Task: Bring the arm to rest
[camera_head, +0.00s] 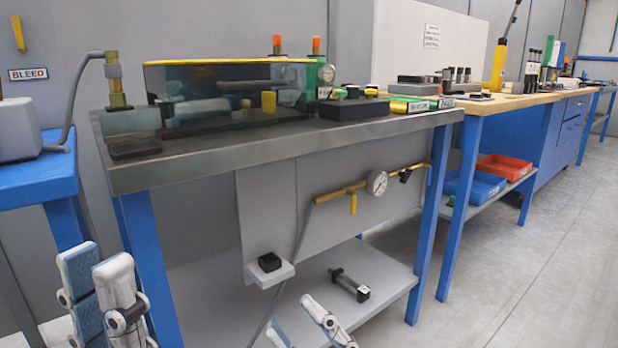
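My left gripper (95,258) is at the lower left, its white and blue fingers pointing up. The two fingers stand apart with nothing seen between them. It is in front of the steel-topped bench (290,150), near that bench's left leg. My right gripper (294,316) is at the bottom middle, in front of the bench's lower shelf (220,300). Its two fingers are spread, with nothing seen between them. The picture's bottom edge cuts off the bases of both grippers, and the rest of both arms is hidden.
A dark transparent tank (230,98) and a black block (353,108) stand on the bench. A gauge (377,183) hangs on its front panel. A small ledge with a black piece (270,262) juts out below. A blue table (38,178) stands left. Open floor (520,275) lies right.

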